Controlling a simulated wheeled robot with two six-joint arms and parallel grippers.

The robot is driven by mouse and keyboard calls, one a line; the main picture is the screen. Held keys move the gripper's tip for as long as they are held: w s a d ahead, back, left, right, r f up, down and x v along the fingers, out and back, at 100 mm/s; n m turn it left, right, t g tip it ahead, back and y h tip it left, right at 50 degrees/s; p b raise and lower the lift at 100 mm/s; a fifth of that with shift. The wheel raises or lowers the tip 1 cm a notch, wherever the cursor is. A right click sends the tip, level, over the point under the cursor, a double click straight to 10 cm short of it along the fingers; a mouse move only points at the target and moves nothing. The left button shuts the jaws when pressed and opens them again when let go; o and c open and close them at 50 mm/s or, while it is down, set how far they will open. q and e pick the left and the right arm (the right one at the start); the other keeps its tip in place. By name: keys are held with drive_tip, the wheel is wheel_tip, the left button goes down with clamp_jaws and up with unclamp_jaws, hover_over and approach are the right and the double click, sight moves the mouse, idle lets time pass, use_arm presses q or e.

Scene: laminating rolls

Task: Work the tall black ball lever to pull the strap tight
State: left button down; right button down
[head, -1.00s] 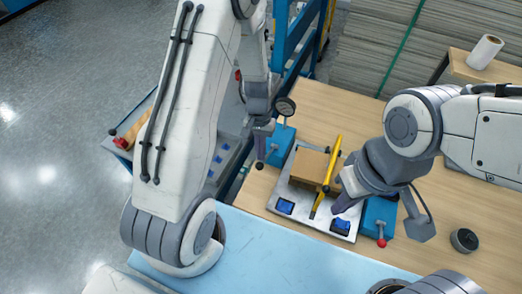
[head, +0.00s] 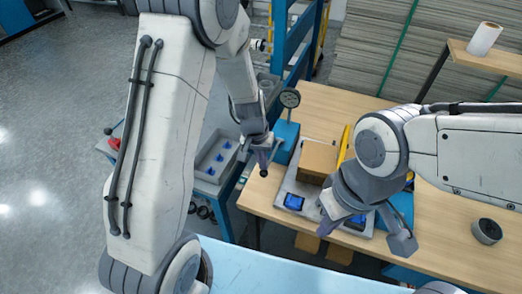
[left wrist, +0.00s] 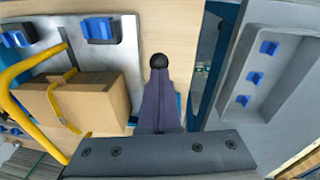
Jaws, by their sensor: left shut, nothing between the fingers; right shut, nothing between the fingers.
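The black ball (head: 263,173) of the lever shows just below my left gripper (head: 263,158) in the head view, to the left of a blue unit (head: 286,143) with a round gauge. In the left wrist view the ball (left wrist: 158,61) sits right at the tips of the shut left fingers (left wrist: 160,95); I cannot tell whether they touch. The lever's shaft is hidden behind the fingers. A yellow strap (left wrist: 62,106) lies across the cardboard box (left wrist: 100,102). My right gripper (head: 327,226) is shut, low over the plate's front edge.
The box (head: 318,157) stands on a metal plate (head: 288,183) with blue clamps (head: 293,200) and a yellow bar (head: 345,143). A grey tray with blue parts (head: 212,170) is left of the table. A dark round object (head: 487,231) lies at right, with bare wood around it.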

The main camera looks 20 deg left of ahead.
use_arm(q)
drive_tip(key=shift+s+f+b, duration=0.2)
drive_tip(key=shift+f+b, duration=0.1)
drive_tip(key=shift+f, duration=0.3)
drive_tip(key=shift+s+f, duration=0.2)
wheel_tip(320, 180, up, 14)
drive_tip(key=a+p, duration=0.2)
drive_tip(key=shift+s+f, duration=0.25)
drive_tip(key=shift+s, duration=0.05)
idle(0.7)
